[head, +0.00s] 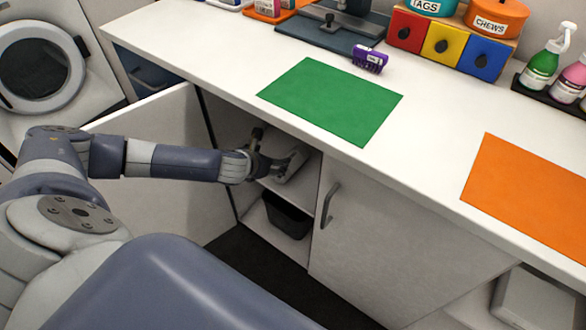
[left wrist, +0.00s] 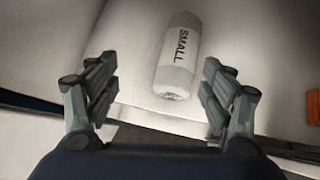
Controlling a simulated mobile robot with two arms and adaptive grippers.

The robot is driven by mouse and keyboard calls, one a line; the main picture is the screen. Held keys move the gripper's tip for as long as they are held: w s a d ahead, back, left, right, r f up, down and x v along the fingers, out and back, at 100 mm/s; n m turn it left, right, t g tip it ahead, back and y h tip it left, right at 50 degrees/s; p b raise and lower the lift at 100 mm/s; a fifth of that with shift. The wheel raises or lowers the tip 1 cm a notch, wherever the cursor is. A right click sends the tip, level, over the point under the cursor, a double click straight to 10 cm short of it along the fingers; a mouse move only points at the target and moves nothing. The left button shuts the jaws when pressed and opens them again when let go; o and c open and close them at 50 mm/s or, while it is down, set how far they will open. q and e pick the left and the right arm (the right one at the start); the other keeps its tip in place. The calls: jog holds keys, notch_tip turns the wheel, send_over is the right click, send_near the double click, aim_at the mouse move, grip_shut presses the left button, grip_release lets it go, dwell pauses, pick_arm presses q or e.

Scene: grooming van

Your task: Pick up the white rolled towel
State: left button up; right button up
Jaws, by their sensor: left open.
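The white rolled towel (left wrist: 178,58), with a band marked "SMALL", lies on a pale shelf (left wrist: 128,75) in the left wrist view. My left gripper (left wrist: 148,105) is open, with its fingers spread to either side of the towel's near end; I see gaps between fingers and towel. In the head view my left gripper (head: 284,160) reaches into the open cabinet under the counter, at its upper shelf (head: 295,192). I cannot clearly make out the towel there behind the gripper. My right gripper is not in view.
A cabinet door (head: 165,190) stands open beside my left arm. A dark bin (head: 287,216) sits below the shelf. A closed door with a handle (head: 327,206) is to the right. The counter above holds a green mat (head: 330,100), a purple brush (head: 370,60) and an orange mat (head: 530,190).

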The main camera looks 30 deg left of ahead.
aim_at(300, 153)
pick_arm(q)
jog(key=w+f+m, duration=0.1)
jog(key=w+d+f+b, duration=0.1)
jog(key=f, duration=0.1)
jog(key=w+d+f+m, duration=0.1)
jog(key=shift+w+d+f+m+h+b, duration=0.2)
jog(key=shift+d+m+h+b, duration=0.1)
jog(key=shift+h+b, duration=0.1)
jog(key=b+x, duration=0.1)
jog(key=x, duration=0.4)
jog(key=shift+a+b, duration=0.15)
jog(key=shift+b, duration=0.2)
jog(key=shift+w+f, duration=0.25)
jog(key=c, duration=1.2)
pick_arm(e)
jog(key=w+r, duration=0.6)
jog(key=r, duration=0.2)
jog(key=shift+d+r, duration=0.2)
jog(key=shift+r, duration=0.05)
